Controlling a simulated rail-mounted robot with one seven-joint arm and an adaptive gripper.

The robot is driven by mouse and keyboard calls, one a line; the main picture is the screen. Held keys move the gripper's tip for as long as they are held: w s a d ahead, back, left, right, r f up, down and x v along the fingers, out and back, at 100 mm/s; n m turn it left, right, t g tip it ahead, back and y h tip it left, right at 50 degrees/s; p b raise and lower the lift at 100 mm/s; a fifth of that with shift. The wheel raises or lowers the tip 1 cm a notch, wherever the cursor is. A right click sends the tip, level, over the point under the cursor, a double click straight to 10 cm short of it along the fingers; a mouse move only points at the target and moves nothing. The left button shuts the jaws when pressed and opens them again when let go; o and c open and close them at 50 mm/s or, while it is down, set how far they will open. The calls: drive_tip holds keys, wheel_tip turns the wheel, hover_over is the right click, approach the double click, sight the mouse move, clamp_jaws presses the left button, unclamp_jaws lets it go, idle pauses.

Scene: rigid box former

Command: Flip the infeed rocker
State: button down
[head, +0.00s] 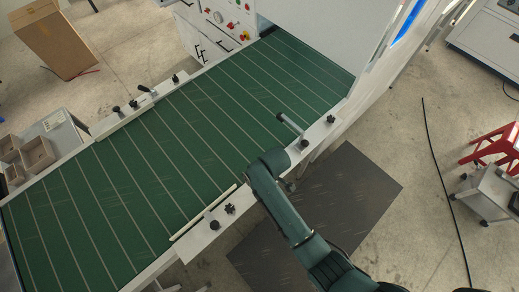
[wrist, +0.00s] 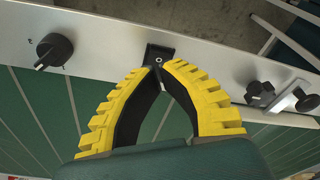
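The infeed rocker (wrist: 159,54) is a small black switch with a white O mark, set in a pale metal rail (wrist: 105,45) at the top middle of the wrist view. My gripper (wrist: 161,68) has two yellow ribbed fingers with dark inner pads. They bow out and come together at the tips, with nothing seen held between them. The tips are right at the lower edge of the rocker and overlap it in the picture; I cannot tell whether they touch it. In the head view my arm hides the rocker, and I cannot make out the fingers.
A black rotary knob (wrist: 54,50) sits left of the rocker. A black knob (wrist: 260,93) and a metal clamp lever (wrist: 290,96) stand to the right. The green slatted conveyor (head: 150,150) runs beside the rail. A dark mat (head: 345,195) lies on the floor; a cardboard box (head: 55,38) stands beyond.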

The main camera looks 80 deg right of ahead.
drive_tip(key=shift+f+b, duration=0.85)
drive_tip(key=shift+f, duration=0.6)
idle(0.4)
drive_tip(key=shift+r, duration=0.1)
wheel_tip(320, 180, up, 7)
drive_tip(key=p, duration=0.7)
drive_tip(key=shift+p, duration=0.35)
drive_tip(key=shift+w, duration=0.1)
